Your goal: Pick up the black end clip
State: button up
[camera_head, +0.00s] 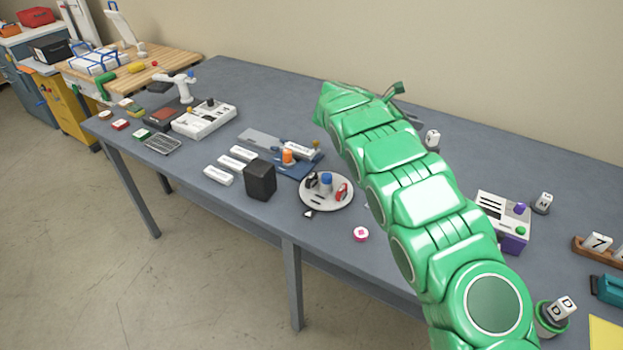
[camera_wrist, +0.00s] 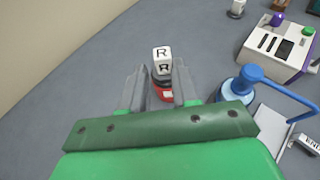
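A white cube marked R (camera_wrist: 162,58) on a black and red base shows between and beyond the fingers. I cannot tell how near it is.
A black box (camera_head: 260,180) and white labelled boxes (camera_head: 218,175) stand left of the tray. A pink round piece (camera_head: 361,234) lies near the front edge. A white and purple machine (camera_head: 500,219) stands at right. A blue handled device (camera_wrist: 240,88) stands right of my gripper.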

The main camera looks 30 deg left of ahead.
jog(key=r, duration=0.2)
jog(key=n+t+y, duration=0.4)
jog(key=n+y, duration=0.3)
send_over(312, 175)
jog(key=w+d, duration=0.2)
jog(key=s+a+n+y, duration=0.2)
jog(key=s+y, duration=0.1)
jog(key=s, duration=0.6)
jog(key=f, duration=1.5)
jog(key=shift+w+d+f, duration=0.1)
jog(key=shift+w+d, duration=0.05)
jog(key=shift+d, duration=0.05)
jog(key=shift+x, duration=1.15)
jog(key=x, duration=0.3)
jog(key=shift+w+r, duration=0.25)
jog(key=shift+w, duration=0.05)
jog(key=shift+x, duration=1.05)
